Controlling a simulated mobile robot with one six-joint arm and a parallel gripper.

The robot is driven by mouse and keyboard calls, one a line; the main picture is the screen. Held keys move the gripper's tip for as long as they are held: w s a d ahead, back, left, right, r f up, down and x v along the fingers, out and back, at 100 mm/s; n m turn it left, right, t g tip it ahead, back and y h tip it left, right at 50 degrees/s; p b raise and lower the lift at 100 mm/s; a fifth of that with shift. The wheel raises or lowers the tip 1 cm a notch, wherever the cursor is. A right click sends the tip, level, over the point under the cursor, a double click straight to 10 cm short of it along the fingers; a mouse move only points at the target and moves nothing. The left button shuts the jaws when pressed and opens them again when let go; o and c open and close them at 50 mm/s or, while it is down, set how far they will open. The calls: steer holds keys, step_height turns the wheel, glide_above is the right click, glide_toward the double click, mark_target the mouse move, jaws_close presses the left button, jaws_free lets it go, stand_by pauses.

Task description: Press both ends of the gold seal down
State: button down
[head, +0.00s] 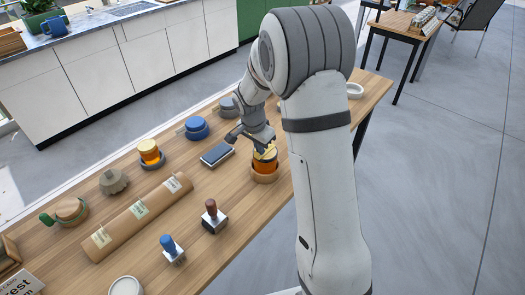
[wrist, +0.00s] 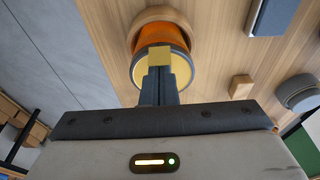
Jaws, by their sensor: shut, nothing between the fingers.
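A honey jar (head: 264,170) with amber sides and a yellow lid stands in a round wooden holder (head: 264,177) on the table. It also shows in the wrist view (wrist: 160,37). The gold seal (wrist: 168,59) is a short strip over the lid (wrist: 144,68) in the wrist view. One end lies near the lid's far edge; the other is hidden behind my fingers. My gripper (wrist: 159,72) is shut and empty, its fingertips at the strip over the lid. I cannot tell whether they touch it. In the head view my gripper (head: 263,146) is right above the jar.
A second honey jar (head: 150,152) stands further left. A dark blue pad (head: 217,154) lies close to my gripper's left. Two stamps (head: 214,216) (head: 171,248) and a long brown parcel (head: 139,214) lie nearer the front. Bare table lies between them.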

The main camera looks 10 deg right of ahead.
steer(key=shift+s+a+b, duration=0.4)
steer(key=shift+s+a, duration=0.2)
steer(key=shift+a, duration=0.2)
steer(key=shift+s+a+b, duration=0.35)
steer(key=shift+s+a, duration=0.25)
steer(key=shift+a, duration=0.15)
steer(key=shift+f, duration=0.1)
step_height(320, 180, down, 4)
steer(key=b, duration=0.4)
steer(key=shift+r, duration=0.2)
steer(key=shift+w+d, duration=0.35)
steer(key=shift+d, duration=0.1)
stand_by(1.4)
steer(key=shift+a, duration=0.1)
stand_by(0.3)
steer(key=shift+s+a+b, duration=0.45)
steer(key=shift+a, duration=0.05)
